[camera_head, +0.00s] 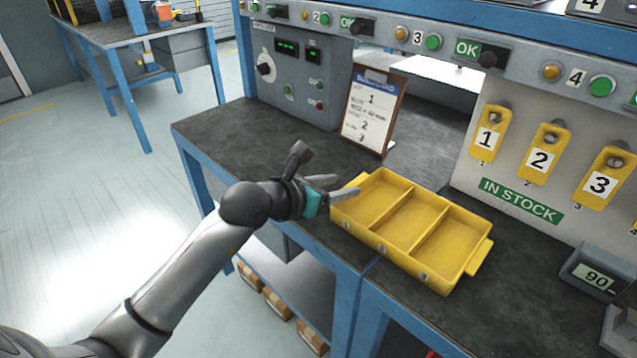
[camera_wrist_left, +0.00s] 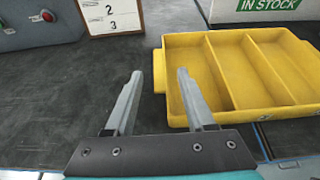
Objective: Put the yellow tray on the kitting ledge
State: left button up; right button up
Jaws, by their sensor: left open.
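The yellow tray (camera_head: 412,225) lies flat on the dark bench top, near the front edge, and is empty, with three compartments. It also shows in the left wrist view (camera_wrist_left: 242,75), at the right. My left gripper (camera_head: 345,187) is open and empty at the tray's left end. In the left wrist view its two fingers (camera_wrist_left: 158,92) point forward; the right finger overlaps the tray's left end in the picture. I cannot tell whether it touches. The kitting ledge cannot be made out for certain. My right gripper is not in view.
A clipboard (camera_head: 372,110) leans behind the tray, beside a grey control box (camera_head: 297,80). Yellow numbered holders (camera_head: 540,155) hang on the panel at the right. A small display reading 90 (camera_head: 594,272) stands at the right. The bench top (camera_head: 235,135) at the left is clear.

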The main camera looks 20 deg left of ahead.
pick_arm(q)
jog(key=shift+p+v, duration=0.7)
jog(key=shift+v, duration=2.5)
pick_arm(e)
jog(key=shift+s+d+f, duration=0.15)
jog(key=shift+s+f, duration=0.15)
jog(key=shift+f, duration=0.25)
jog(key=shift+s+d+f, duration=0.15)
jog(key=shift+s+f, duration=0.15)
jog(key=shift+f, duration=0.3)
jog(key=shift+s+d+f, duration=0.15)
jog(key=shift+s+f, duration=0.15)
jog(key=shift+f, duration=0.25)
